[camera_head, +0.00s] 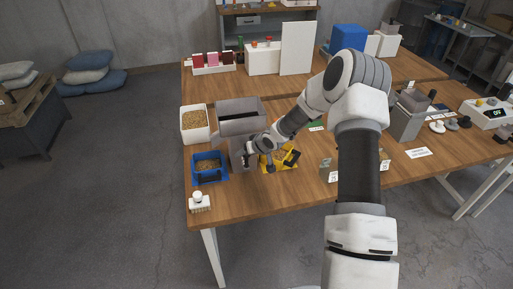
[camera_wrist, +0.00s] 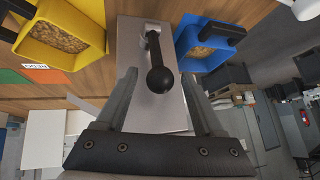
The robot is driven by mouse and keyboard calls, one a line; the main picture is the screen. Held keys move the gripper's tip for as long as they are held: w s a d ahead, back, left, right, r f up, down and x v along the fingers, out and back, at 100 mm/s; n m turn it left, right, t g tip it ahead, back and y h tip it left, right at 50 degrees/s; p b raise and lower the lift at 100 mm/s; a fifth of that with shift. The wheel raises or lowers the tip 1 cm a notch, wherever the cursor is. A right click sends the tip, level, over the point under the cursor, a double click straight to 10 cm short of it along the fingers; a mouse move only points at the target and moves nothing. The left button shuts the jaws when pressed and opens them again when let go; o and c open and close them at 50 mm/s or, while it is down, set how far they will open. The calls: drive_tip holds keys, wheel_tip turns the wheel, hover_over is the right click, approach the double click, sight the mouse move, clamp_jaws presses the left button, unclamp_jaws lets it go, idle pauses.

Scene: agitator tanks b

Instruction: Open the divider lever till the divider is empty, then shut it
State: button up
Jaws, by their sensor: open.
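The divider is a grey metal box that shows in the wrist view (camera_wrist: 132,48) and, partly behind my gripper, in the head view (camera_head: 236,147). Its lever (camera_wrist: 154,50) is a black arm with a round black knob, reaching out from a small pivot on the grey face. My gripper (camera_wrist: 160,74) is open, with one finger on each side of the knob and a visible gap to both. In the head view my gripper (camera_head: 258,157) is at the divider. A blue bin (camera_head: 197,181) and a yellow bin (camera_head: 291,166) flank it; both hold grain. Whether grain is inside the divider is hidden.
A white bin of grain (camera_head: 185,137) and a grey open hopper (camera_head: 228,130) stand behind the divider. A small white device (camera_head: 200,204) sits at the front left corner. A grey container (camera_head: 404,124) stands on the right. The table's front edge is close.

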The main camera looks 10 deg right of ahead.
drive_tip(key=p+v, duration=0.1)
drive_tip(key=v, duration=1.5)
drive_tip(key=shift+s+r+p, duration=0.15)
drive_tip(key=shift+p, duration=0.2)
drive_tip(key=shift+d, duration=0.1)
